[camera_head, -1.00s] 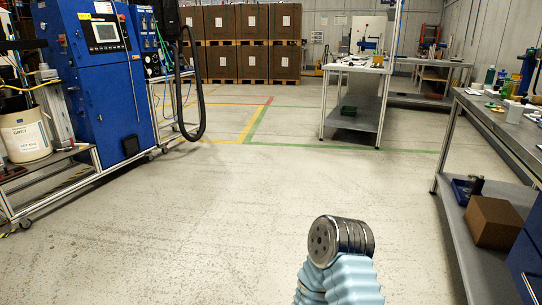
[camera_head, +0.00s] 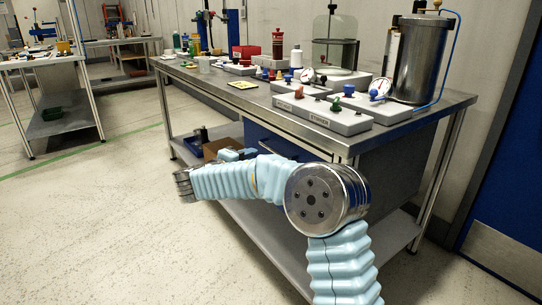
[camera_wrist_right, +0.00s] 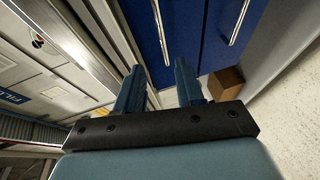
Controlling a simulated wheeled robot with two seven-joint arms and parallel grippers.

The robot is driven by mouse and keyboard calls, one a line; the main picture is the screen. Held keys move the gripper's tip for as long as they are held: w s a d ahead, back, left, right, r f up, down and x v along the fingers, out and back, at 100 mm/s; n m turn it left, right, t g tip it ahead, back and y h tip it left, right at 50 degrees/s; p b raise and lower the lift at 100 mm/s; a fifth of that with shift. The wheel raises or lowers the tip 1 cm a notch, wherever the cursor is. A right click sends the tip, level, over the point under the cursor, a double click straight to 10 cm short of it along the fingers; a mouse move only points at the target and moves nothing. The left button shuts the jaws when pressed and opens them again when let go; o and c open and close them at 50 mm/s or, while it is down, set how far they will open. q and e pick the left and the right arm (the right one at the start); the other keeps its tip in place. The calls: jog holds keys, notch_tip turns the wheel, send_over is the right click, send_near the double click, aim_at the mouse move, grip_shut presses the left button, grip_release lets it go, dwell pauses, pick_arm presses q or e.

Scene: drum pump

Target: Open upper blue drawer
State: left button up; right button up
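The blue drawer unit (camera_head: 283,141) hangs under the near end of the workbench, partly hidden by my right arm. In the right wrist view the picture is turned sideways. The upper blue drawer (camera_wrist_right: 183,38) lies nearer the worktop, with a silver bar handle (camera_wrist_right: 161,32). A second blue drawer with its own handle (camera_wrist_right: 240,20) lies to its right in that view. Both look closed. My right gripper (camera_wrist_right: 158,82) is open and empty, its two blue fingers apart, short of the handle. In the head view it (camera_head: 238,154) is partly hidden behind my forearm. My left gripper is not in view.
The grey workbench (camera_head: 430,107) carries control boxes (camera_head: 322,113), a metal cylinder (camera_head: 419,60) and a glass vessel. A brown box (camera_wrist_right: 225,83) sits on the lower shelf (camera_head: 265,235). A blue door (camera_head: 515,170) stands at right. The floor at left is clear.

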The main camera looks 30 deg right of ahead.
jog(key=p+x, duration=0.1)
jog(key=x, duration=1.1)
jog(key=shift+w+f, duration=0.2)
jog(key=shift+d, duration=0.1)
jog(key=shift+c, duration=0.3)
grip_shut()
